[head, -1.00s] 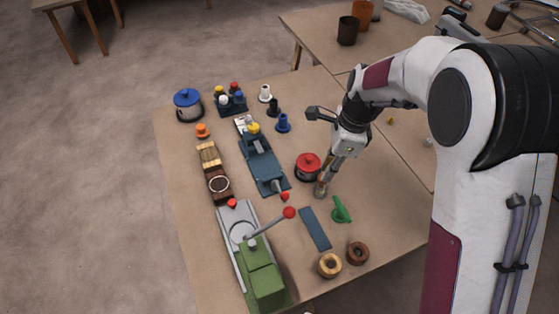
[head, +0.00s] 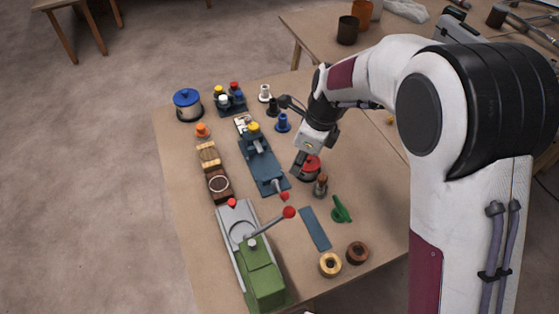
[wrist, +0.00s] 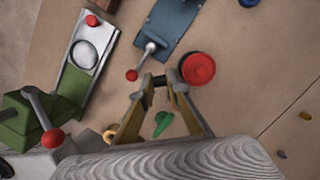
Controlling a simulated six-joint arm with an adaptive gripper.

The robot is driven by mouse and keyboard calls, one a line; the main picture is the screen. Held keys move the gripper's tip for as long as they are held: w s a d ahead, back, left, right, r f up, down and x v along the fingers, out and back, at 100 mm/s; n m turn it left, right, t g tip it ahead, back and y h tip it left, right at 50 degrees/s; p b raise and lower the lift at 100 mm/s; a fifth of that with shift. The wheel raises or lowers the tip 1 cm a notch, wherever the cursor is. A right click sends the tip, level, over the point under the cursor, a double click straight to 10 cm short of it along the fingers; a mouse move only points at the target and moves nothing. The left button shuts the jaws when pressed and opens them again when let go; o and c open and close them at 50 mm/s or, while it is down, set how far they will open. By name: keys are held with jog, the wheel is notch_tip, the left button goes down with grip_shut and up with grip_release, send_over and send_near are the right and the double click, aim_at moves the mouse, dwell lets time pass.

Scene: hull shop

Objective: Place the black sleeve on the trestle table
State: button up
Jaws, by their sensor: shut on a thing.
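My gripper (head: 301,165) is over the brown table, beside the red-lidded pot (head: 308,169) and to the upper left of a small wooden-topped piece (head: 321,186). In the wrist view its two fingers (wrist: 161,81) close on a small dark thing, mostly hidden; I cannot tell what it is. A black flanged sleeve-like piece (head: 273,107) stands between a white one (head: 264,93) and a blue one (head: 283,123), close to my wrist hardware. A second table (head: 322,27) stands at the back right; I take it for the trestle table.
The second table bears a dark cup (head: 347,31) and an orange cup (head: 362,12). A green machine with a lever (head: 262,280), a blue slide (head: 262,165), a green piece (head: 341,209) and two rings (head: 330,264) crowd the near table. Its right part is clearer.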

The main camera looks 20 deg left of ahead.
jog(key=shift+f, duration=0.1)
send_over(294, 191)
jog(key=shift+d+f, duration=0.2)
jog(key=shift+f, duration=1.35)
jog(key=shift+d+f, duration=0.15)
jog(key=shift+f, duration=1.35)
jog(key=shift+s+f, duration=0.1)
jog(key=shift+d+x, duration=0.2)
jog(key=shift+x, duration=0.7)
jog(key=shift+d+x, duration=0.2)
jog(key=shift+x, duration=0.65)
jog(key=shift+f, duration=0.25)
jog(key=o, duration=0.6)
jog(key=shift+r, duration=0.15)
